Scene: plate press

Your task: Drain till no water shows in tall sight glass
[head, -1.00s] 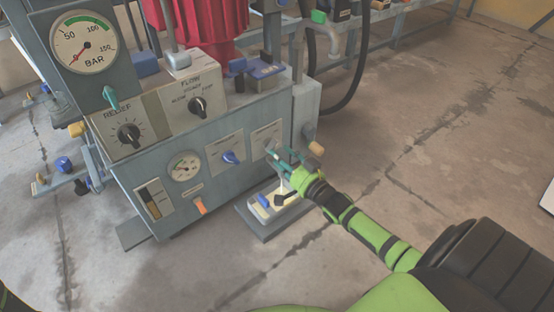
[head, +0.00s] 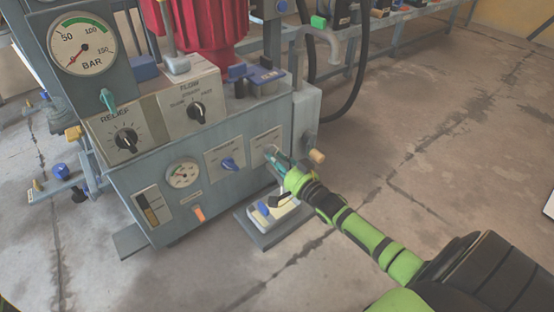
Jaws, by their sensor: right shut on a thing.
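The sight glass plate (head: 153,207) is at the lower left of the machine's front. It has a dark slot beside a slot with an amber-brown part; I cannot make out a water level. My right gripper (head: 272,154) reaches the right-hand plate (head: 265,139) on the machine front. It is shut on a small control there, mostly hidden by the fingers. A blue knob (head: 229,164) on the middle plate and an orange lever (head: 199,213) below the small gauge (head: 183,173) stand free. My left gripper is not in view.
A wooden-ended handle (head: 317,156) sticks out just right of my right gripper. Below is a low base (head: 271,227) carrying a white block with a blue button. Relief (head: 126,139) and flow (head: 196,112) knobs sit above.

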